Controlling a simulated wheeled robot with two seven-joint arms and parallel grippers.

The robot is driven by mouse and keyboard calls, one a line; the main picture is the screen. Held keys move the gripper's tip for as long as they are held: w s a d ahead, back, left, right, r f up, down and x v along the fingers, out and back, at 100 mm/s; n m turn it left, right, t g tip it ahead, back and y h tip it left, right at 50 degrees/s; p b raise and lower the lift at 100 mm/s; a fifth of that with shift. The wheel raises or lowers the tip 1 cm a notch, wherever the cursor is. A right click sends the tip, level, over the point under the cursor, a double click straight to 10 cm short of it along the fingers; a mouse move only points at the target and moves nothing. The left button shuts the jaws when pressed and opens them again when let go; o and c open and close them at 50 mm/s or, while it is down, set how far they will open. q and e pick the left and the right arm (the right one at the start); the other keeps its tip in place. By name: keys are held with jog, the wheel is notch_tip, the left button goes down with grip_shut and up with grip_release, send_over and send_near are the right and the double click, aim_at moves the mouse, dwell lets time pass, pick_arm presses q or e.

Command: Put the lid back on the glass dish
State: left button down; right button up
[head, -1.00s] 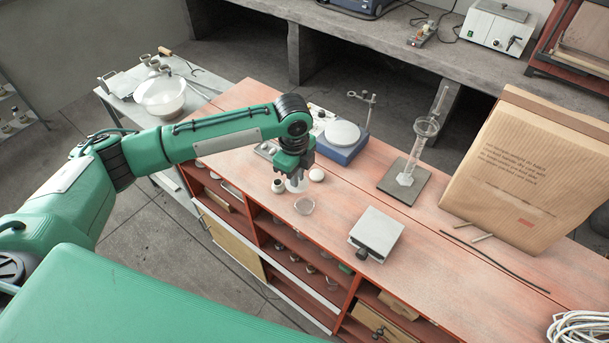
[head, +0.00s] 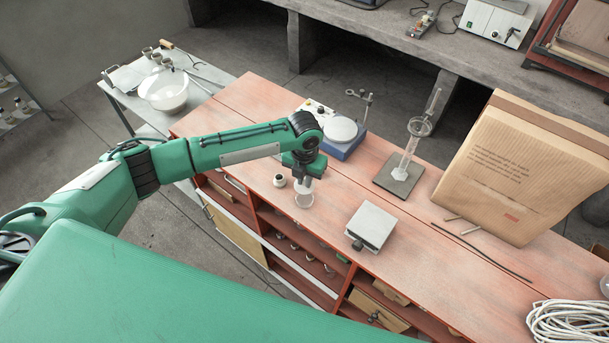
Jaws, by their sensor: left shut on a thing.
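The small clear glass dish (head: 303,201) stands on the red bench top, close to its front edge. My left gripper (head: 304,180) reaches in from the left and points down directly over the dish. It is shut on the clear lid (head: 306,187), which shows only as a pale glassy shape under the fingers. The lid overlaps the dish's rim in this view, so I cannot tell whether they touch. My right gripper is not in view.
A small white jar (head: 279,180) stands just left of the dish. A grey-topped box (head: 370,226) stands to the right, and a blue device with a round white plate (head: 341,131) behind. A glass cylinder (head: 411,150) stands farther right, near a large paper bag (head: 509,165).

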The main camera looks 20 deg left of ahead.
pick_arm(q)
jog(key=shift+f+b, duration=2)
jog(key=shift+f, duration=0.25)
jog(key=shift+f+b, duration=0.4)
jog(key=shift+f, duration=0.55)
jog(key=shift+p, duration=0.4)
jog(key=shift+f, duration=0.1)
dwell(0.5)
jog(key=c, duration=1.4)
grip_release()
